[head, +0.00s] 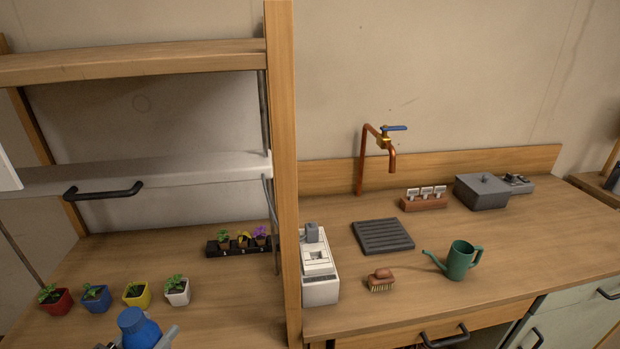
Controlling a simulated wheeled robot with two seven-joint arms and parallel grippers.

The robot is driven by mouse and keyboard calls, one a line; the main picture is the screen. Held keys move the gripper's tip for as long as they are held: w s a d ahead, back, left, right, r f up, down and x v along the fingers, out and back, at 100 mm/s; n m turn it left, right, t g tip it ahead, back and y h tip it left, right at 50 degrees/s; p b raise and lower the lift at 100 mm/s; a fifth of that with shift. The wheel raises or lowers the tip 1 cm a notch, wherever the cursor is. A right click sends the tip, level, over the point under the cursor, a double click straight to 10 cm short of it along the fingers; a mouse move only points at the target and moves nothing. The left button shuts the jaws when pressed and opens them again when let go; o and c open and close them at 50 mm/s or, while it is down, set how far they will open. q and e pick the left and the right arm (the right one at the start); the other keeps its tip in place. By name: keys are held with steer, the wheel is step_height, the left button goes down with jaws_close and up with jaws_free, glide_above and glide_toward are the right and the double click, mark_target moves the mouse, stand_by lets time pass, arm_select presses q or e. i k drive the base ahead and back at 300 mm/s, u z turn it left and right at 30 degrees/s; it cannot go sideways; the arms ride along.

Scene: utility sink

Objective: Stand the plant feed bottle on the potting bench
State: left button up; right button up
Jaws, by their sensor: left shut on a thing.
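A blue bottle (135,325), which looks like the plant feed bottle, shows at the bottom left of the head view. Its rounded blue shoulder and cap are visible, and its lower part is cut off by the picture edge. My left gripper (139,341) is shut on it, with grey finger parts on either side. The potting bench (215,290) is the wooden top at the left, under the shelves. I cannot tell whether the bottle's base touches it. My right gripper is not in view.
Red (55,301), blue (96,298), yellow (137,295) and white (177,291) pots stand in a row behind the bottle. A black seedling tray (240,246) is further back. A wooden post (284,170) divides this from the counter with a green watering can (461,260). Bare wood lies right of the bottle.

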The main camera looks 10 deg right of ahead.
mark_target(553, 248)
steer(key=z, duration=0.3)
steer(key=k, duration=0.7)
steer(key=z, duration=1.1)
steer(key=i, duration=0.65)
steer(key=z, duration=1.25)
steer(key=i, duration=1.4)
steer(key=u, duration=0.2)
